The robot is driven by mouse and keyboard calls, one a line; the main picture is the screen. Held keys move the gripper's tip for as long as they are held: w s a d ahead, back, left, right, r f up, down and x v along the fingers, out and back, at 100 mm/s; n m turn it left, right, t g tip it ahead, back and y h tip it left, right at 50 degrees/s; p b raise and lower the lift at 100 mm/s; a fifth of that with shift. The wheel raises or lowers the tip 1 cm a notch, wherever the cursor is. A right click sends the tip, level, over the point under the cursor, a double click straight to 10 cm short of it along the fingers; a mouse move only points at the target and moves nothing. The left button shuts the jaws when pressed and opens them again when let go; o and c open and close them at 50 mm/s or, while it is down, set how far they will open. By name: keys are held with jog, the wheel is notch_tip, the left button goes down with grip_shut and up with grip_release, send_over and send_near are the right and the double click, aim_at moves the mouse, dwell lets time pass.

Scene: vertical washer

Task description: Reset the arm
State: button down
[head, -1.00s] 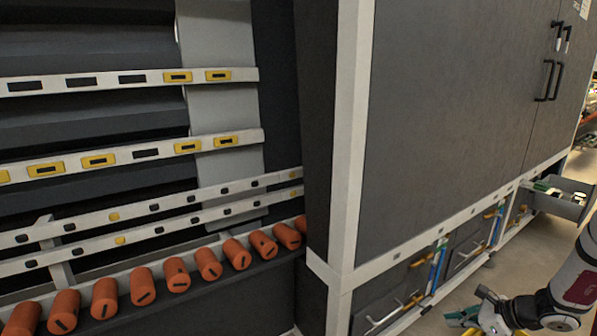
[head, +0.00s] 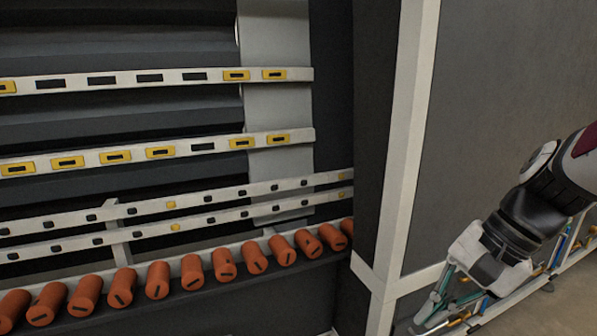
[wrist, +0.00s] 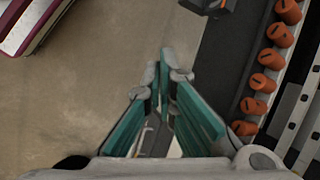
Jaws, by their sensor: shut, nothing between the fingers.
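My gripper (head: 428,322) shows at the lower right of the head view, pointing down and to the left in front of the grey cabinet (head: 500,130). In the wrist view its teal-padded fingers (wrist: 166,68) come together at the tips above bare floor. The gripper is shut and holds nothing. My arm reaches in from the right edge of the head view and hides part of the cabinet's lower side.
A row of orange cylinders (head: 193,272) lies on a dark ledge left of the cabinet; they also show in the wrist view (wrist: 264,83). White rails (head: 160,79) with yellow-framed slots run above. Floor (wrist: 110,75) beneath the gripper is clear.

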jog(key=s+a+r+n+h, duration=0.15)
jog(key=s+n+h, duration=0.55)
jog(key=s, duration=1.3)
notch_tip(320, 180, up, 33)
jog(key=d+n+t+y+p, duration=0.1)
jog(key=n+t+p, duration=0.1)
jog(key=p, duration=2.8)
jog(key=shift+d+t+y, duration=0.15)
jog(key=shift+t+y, duration=0.15)
jog(key=shift+t, duration=0.4)
jog(key=shift+w+f, duration=0.1)
